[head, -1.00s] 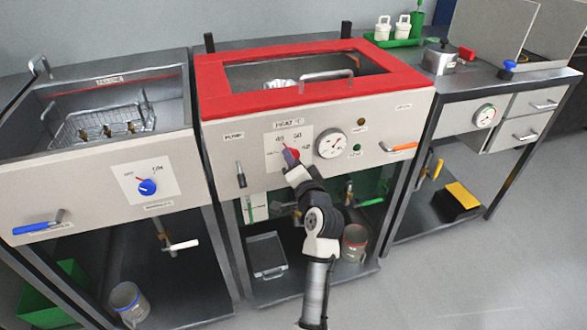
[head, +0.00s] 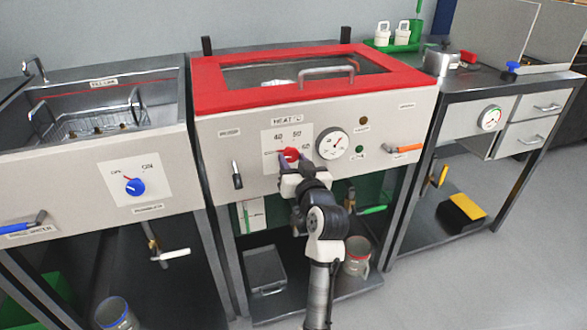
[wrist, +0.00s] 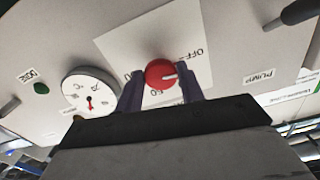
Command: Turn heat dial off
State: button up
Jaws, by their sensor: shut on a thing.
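The heat dial (head: 289,154) is a red round knob on a white scale plate on the middle machine's front panel, marked OFF at left, with numbers above and at right. It also shows in the wrist view (wrist: 160,74), where its white mark points right, toward the OFF side. I cannot tell whether the mark lines up exactly with OFF. My gripper (head: 289,162) is at the dial from the front, its purple fingers on either side. In the wrist view my gripper (wrist: 160,92) is shut on the dial.
A round gauge (head: 332,144) sits close right of the dial. The pump switch (head: 237,174) is at left, an orange-handled lever (head: 404,149) at right. A red-framed lid (head: 215,86) with a handle is above. A blue dial (head: 134,187) is on the left machine.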

jog(key=shift+f+n+b, duration=0.1)
jog(key=shift+n+b, duration=0.35)
jog(key=shift+n, duration=0.35)
jog(key=o, duration=1)
jog(key=shift+c, duration=0.2)
notch_tip(320, 180, up, 20)
jog(key=p, duration=0.2)
